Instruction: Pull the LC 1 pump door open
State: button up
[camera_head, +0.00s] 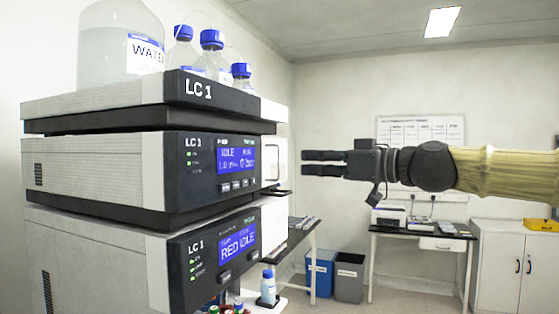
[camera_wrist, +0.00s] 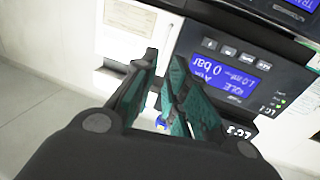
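The LC 1 pump is the middle module (camera_head: 215,165) of the stack, with a lit blue display reading IDLE. The display also shows in the wrist view (camera_wrist: 225,75), upside down, reading IDLE and 0 bar.
Another LC 1 module (camera_head: 225,245) with a blue display is below the pump. A large water bottle (camera_head: 105,55) and several blue-capped bottles stand on top. A small blue-capped bottle (camera_head: 268,287) stands below. Free air surrounds my gripper; a bench (camera_head: 412,235) is far behind.

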aim_at(279, 176)
jog(key=shift+p+x, duration=1.6)
jog(key=shift+x, duration=3.1)
grip_shut()
jog(key=shift+d, duration=0.1)
